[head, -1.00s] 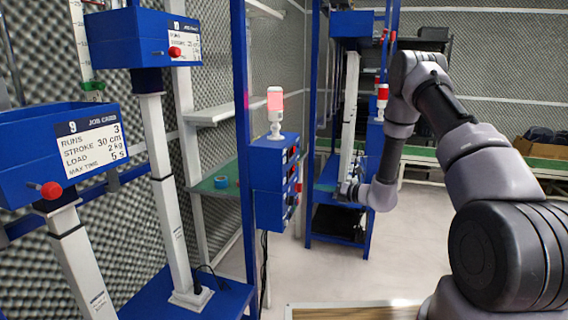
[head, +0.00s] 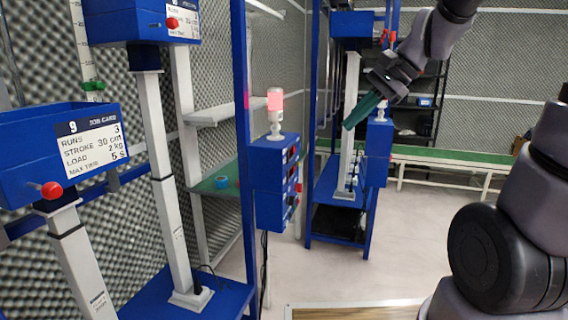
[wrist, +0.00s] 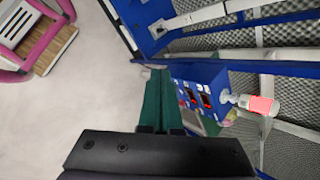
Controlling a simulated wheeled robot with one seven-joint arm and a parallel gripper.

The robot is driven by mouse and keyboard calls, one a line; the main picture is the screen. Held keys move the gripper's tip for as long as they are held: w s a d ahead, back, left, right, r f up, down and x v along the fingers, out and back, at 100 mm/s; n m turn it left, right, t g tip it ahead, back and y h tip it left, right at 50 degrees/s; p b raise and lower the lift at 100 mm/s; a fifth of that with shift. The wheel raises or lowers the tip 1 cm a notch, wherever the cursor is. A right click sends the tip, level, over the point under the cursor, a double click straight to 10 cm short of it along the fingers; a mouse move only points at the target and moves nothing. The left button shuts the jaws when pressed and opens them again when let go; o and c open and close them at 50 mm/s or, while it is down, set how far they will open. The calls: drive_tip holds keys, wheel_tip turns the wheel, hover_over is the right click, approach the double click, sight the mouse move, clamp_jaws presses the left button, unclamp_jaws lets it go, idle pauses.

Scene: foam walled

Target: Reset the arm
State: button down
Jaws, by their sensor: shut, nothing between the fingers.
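My gripper (head: 362,112) is in the upper right of the head view, with green fingers pointing down and to the left. The fingers lie together with nothing between them. It hangs in the air in front of the far blue rig, apart from it. In the wrist view the green fingers (wrist: 162,98) run up from the dark gripper body, side by side. My arm comes in from the right edge, and part of it is outside the head view.
A blue control box (head: 275,178) with a red-lit lamp (head: 275,108) stands on the near blue frame; the box also shows in the wrist view (wrist: 205,90). Blue job-card boxes (head: 60,150) stand at left. A green-topped bench (head: 450,158) is behind. Pale floor (head: 420,220) is clear.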

drive_tip(key=s+d+r+n+t+h, duration=0.4)
drive_tip(key=s+d+n+h, duration=0.1)
drive_tip(key=s+d, duration=0.4)
drive_tip(key=shift+s+r+n+t, duration=0.25)
drive_tip(key=shift+s+n+t, duration=0.1)
drive_tip(key=shift+n, duration=0.25)
idle(5.5)
